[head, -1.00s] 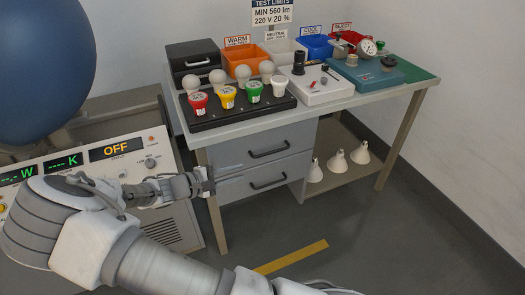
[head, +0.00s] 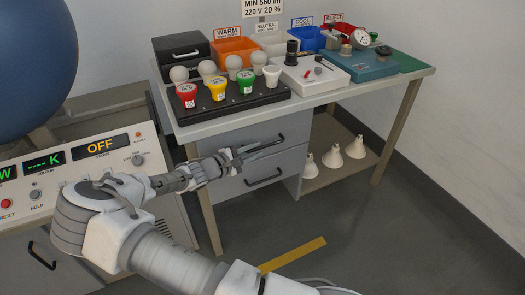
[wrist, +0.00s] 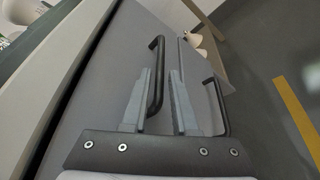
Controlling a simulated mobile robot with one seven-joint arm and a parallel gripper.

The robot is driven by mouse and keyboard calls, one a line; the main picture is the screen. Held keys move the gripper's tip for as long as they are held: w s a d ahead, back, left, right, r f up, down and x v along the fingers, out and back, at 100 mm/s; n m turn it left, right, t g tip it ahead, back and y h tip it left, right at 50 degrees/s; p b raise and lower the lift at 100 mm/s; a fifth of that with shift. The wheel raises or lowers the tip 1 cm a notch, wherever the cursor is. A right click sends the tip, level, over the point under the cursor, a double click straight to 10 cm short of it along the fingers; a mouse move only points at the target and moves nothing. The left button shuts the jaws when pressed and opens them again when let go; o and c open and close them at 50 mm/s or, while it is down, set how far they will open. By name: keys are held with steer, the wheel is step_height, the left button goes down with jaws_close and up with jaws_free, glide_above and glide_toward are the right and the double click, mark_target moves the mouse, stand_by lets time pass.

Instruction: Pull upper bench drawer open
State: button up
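The upper bench drawer (head: 213,138) is a grey front under the bench top and looks shut. Its black bar handle (head: 279,139) is partly covered by my gripper in the head view. My gripper (head: 261,147) is at that handle, with its fingers apart. In the wrist view, the upper handle (wrist: 158,60) shows between the two grey fingers of my gripper (wrist: 160,72), close to the left finger. I cannot tell whether they touch. The lower drawer handle (wrist: 218,105) lies to the right of the fingers.
The lower drawer (head: 263,176) is shut. The bench top (head: 215,126) above holds a black bulb rack (head: 230,108), bins and instruments. A console (head: 95,165) stands at left.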

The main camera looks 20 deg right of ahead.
mark_target(259, 149)
steer(key=shift+b+x, duration=0.4)
steer(key=shift+x, duration=1.6)
steer(key=shift+a, duration=0.1)
jaws_close()
